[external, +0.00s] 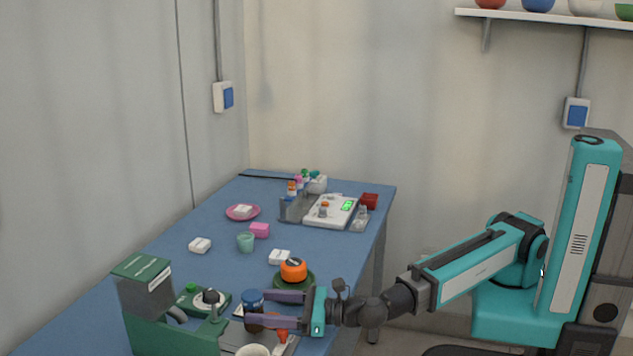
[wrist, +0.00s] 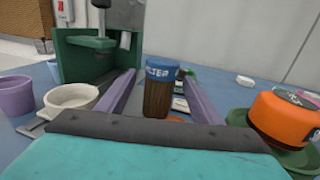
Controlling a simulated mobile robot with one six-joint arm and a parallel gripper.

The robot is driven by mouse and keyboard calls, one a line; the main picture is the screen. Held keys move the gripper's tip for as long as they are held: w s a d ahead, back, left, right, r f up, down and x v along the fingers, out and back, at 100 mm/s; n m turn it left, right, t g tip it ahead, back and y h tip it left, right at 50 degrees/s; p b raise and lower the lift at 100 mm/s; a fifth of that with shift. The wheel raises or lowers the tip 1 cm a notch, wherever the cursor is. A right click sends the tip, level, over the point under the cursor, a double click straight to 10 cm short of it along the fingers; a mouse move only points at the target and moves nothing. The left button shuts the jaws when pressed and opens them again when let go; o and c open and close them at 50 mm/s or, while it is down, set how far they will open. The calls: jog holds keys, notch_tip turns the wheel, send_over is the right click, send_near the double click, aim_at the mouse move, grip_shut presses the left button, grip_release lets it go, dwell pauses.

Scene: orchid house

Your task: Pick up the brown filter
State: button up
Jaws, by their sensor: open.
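The brown filter (wrist: 157,98) is an upright cylinder with a brown body and a blue, lettered upper part. In the external view the filter (external: 253,299) stands near the front of the blue table. My gripper (wrist: 158,78) is open, with one purple finger on each side of the filter. A narrow gap shows between the left finger and the filter; the right finger is very close, and I cannot tell if it touches. In the external view my gripper (external: 261,308) reaches in from the right at the filter's height. The filter's base is partly hidden.
A green press-like stand (external: 160,325) is left of the filter. An orange round item (external: 293,270) sits on a green saucer (wrist: 298,158) to the right in the wrist view. A cream cup (wrist: 72,98) and a purple cup (wrist: 15,95) are on the left.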

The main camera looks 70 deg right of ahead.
jog(key=shift+x, duration=1.1)
jog(key=c, duration=1.2)
jog(key=shift+r+p, duration=0.95)
jog(key=shift+r, duration=4.1)
